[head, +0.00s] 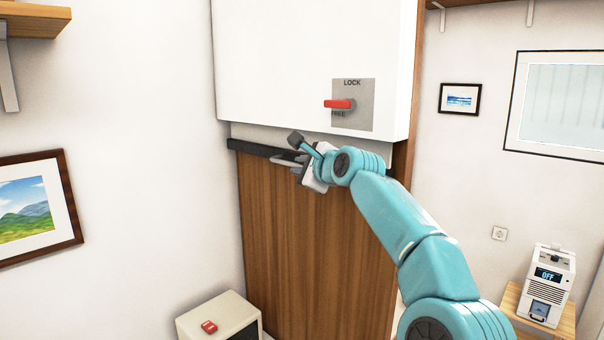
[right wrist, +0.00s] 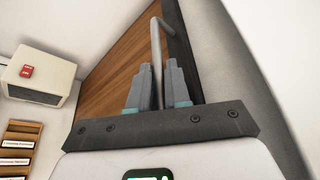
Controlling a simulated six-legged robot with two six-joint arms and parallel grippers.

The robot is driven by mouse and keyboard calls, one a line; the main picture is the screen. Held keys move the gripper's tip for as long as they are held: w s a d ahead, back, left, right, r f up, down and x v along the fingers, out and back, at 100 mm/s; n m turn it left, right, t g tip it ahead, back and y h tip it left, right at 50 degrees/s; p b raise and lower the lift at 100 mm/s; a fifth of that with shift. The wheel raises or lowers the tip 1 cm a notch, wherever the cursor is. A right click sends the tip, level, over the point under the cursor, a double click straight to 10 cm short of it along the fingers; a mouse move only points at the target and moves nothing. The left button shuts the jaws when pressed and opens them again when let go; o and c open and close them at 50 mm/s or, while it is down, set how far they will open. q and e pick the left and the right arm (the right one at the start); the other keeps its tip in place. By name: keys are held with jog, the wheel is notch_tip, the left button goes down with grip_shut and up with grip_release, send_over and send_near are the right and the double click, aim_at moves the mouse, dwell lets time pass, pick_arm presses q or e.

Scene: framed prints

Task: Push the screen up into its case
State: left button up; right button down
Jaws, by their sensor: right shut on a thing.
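The white case (head: 310,55) fills the upper middle of the head view. A short strip of pale screen (head: 265,134) shows below it, ending in a dark bottom bar (head: 250,148). A grey handle (head: 283,160) sits on that bar; its rod also shows in the right wrist view (right wrist: 156,45). My right gripper (head: 302,168) is at the handle, and in the right wrist view its fingers (right wrist: 156,85) are shut around the rod. Part of the bar is hidden behind my right arm. A red lever (head: 340,104) on the LOCK/FREE plate lies horizontal, beside FREE. My left gripper is not in view.
A wood panel (head: 300,260) stands behind and below the bar. A pale box with a red item (head: 209,327) is at lower left. A white device reading OFF (head: 549,285) stands on a small wooden stand at right. Framed prints (head: 460,98) hang on the walls.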

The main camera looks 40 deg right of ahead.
jog(key=c, duration=1.2)
grip_release()
jog(key=shift+o, duration=0.2)
jog(key=shift+s, duration=0.2)
jog(key=b+v, duration=0.6)
jog(key=v, duration=1)
jog(key=shift+a, duration=0.15)
jog(key=shift+w+r, duration=0.1)
jog(key=shift+r, duration=0.05)
